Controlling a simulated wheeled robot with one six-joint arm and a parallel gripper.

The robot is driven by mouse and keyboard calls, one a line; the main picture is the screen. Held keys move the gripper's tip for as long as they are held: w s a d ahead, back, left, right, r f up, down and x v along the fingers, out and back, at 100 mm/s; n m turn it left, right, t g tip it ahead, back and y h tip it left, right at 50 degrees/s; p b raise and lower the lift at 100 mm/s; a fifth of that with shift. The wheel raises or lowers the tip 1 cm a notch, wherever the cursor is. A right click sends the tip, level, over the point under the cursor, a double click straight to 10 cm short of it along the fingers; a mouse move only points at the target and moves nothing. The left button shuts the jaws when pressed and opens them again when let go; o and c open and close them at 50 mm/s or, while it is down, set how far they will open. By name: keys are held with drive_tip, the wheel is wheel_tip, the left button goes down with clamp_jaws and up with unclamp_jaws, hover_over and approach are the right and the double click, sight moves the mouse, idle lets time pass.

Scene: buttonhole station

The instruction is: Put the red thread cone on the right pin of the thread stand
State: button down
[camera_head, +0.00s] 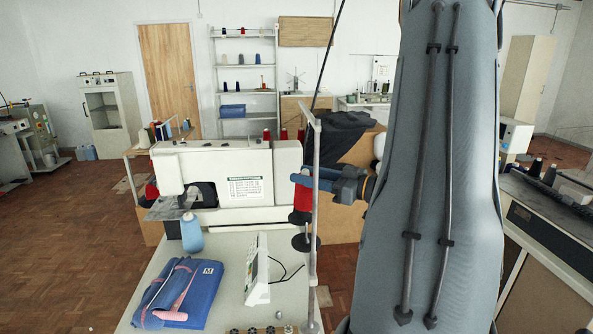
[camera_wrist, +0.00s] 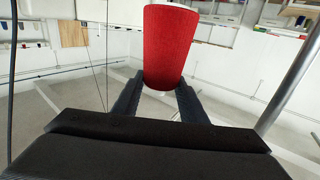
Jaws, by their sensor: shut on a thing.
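My gripper (camera_head: 314,182) is shut on the red thread cone (camera_head: 302,199), beside the upright pole of the thread stand (camera_head: 315,215). In the wrist view the red cone (camera_wrist: 170,45) stands between the two dark fingertips (camera_wrist: 158,93), its wider end away from the palm. In the head view the stand's dark round discs, an upper one (camera_head: 299,217) and a lower one (camera_head: 306,242), show just below the cone. The pole passes in front of my gripper. The pins are not clear, and I cannot tell whether the cone touches the upper disc.
A white sewing machine (camera_head: 225,165) stands left of the stand. A light blue cone (camera_head: 191,232), folded blue cloth (camera_head: 180,290) and a tilted control panel (camera_head: 257,270) occupy the table. The pole also shows in the wrist view (camera_wrist: 292,75). My arm hides much of the right side.

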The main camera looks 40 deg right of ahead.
sight(307, 201)
drive_tip(key=shift+f+b, duration=3.65)
drive_tip(key=shift+f, duration=0.25)
drive_tip(key=shift+f+b, duration=0.65)
drive_tip(key=shift+f, duration=0.8)
drive_tip(key=shift+f, duration=0.15)
drive_tip(key=c, duration=1)
unclamp_jaws()
drive_tip(key=b+v, duration=0.2)
drive_tip(key=v, duration=0.6)
drive_tip(key=shift+a, duration=0.1)
drive_tip(key=shift+w, duration=0.1)
